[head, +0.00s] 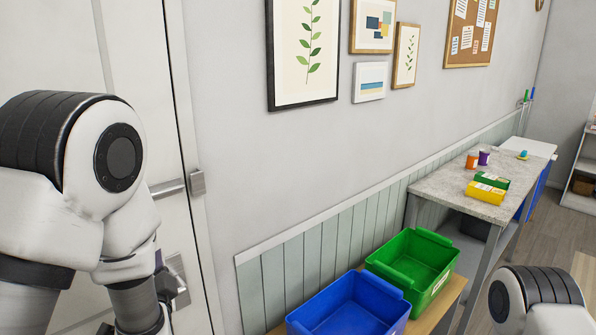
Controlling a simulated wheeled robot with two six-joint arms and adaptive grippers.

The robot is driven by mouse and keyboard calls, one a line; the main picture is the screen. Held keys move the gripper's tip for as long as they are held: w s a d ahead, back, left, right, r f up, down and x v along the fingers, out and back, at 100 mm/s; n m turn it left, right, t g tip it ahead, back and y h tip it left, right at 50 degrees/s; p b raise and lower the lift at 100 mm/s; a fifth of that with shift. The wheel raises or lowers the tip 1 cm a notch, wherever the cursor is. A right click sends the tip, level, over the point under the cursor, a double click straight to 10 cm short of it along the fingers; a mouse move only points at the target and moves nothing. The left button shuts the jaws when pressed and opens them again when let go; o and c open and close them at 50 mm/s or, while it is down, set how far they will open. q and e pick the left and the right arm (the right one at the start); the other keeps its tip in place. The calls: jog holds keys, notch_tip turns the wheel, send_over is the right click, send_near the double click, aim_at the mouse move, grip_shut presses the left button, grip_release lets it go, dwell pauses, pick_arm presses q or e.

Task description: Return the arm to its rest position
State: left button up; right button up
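My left arm (90,190) fills the left side of the head view, in front of a white door. It is bent, and its lower part runs down out of the bottom edge. Only a rounded part of my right arm (540,300) shows in the bottom right corner. My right gripper is outside the picture. I see nothing held by either arm.
A blue bin (345,305) and a green bin (412,262), both looking empty, stand on a low wooden surface (432,306). Wooden floor is clear at right.

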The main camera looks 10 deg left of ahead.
pick_arm(q)
jog(key=s+d+f+g+h+b, duration=0.1)
jog(key=s+f+g+h+b, duration=0.2)
jog(key=f, duration=1.5)
jog(key=s+d+f+g+h+b, duration=0.15)
jog(key=s+f+g, duration=0.4)
jog(key=f, duration=1.15)
jog(key=s+d+f+n+g+h, duration=0.2)
jog(key=s+f, duration=0.4)
jog(key=s, duration=0.3)
jog(key=s+d+f+n+g+h, duration=0.3)
jog(key=s+f+g, duration=0.3)
jog(key=s, duration=0.3)
jog(key=shift+s+d+f+n+g+h, duration=0.15)
jog(key=shift+s+d+n+g+h, duration=0.25)
jog(key=shift+d+n, duration=0.2)
jog(key=shift+w+a, duration=0.1)
jog(key=shift+w, duration=0.05)
